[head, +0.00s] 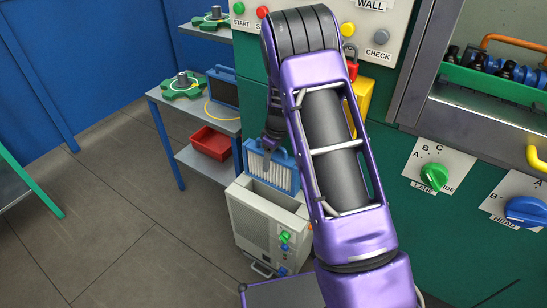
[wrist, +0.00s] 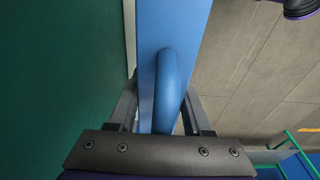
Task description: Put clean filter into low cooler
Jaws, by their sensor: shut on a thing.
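A blue-framed filter with clean white pleats (head: 270,173) stands upright at the open top of the low cooler (head: 262,229), a pale grey box on the floor. The filter's lower edge is at the cooler's top opening; I cannot tell how deep it sits. My gripper (head: 270,141) is above the filter, partly hidden by my arm, and shut on its blue handle. In the wrist view the handle (wrist: 170,78) runs between the two fingers of my gripper (wrist: 160,105), with the blue frame (wrist: 146,40) beside it.
A grey shelf unit to the left holds a blue-framed dark panel (head: 223,90), a green-based part (head: 182,86) and a red bin (head: 211,143). The green machine wall with a green knob (head: 434,176) and blue knob (head: 525,211) stands right. Floor to the left is clear.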

